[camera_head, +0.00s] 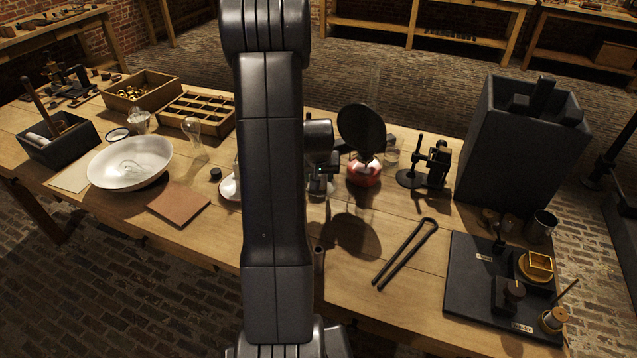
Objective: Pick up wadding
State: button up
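I cannot pick out the wadding for certain. A wide white bowl (108,173) on the left of the bench holds something pale or clear that I cannot identify. A small white dish (228,188) is partly hidden behind my arm, and its contents do not show. My arm stands upright across the middle of the view and hides part of the bench. Dark parts just right of it, seemingly my wrist and gripper (319,186), are over the bench; the fingers are too small and dark to read.
A wooden compartment tray (198,112), a glass bulb (193,138) and a brown sheet (178,203) lie left of my arm. Right of it are a red-based item with a black disc (361,128), black tongs (405,252), a tall dark box (520,150) and a black board (470,290).

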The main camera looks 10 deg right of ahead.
jog(key=shift+x, duration=1.85)
jog(key=shift+s+f, duration=0.1)
jog(key=shift+s, duration=0.05)
jog(key=c, duration=0.7)
jog(key=shift+o, duration=0.2)
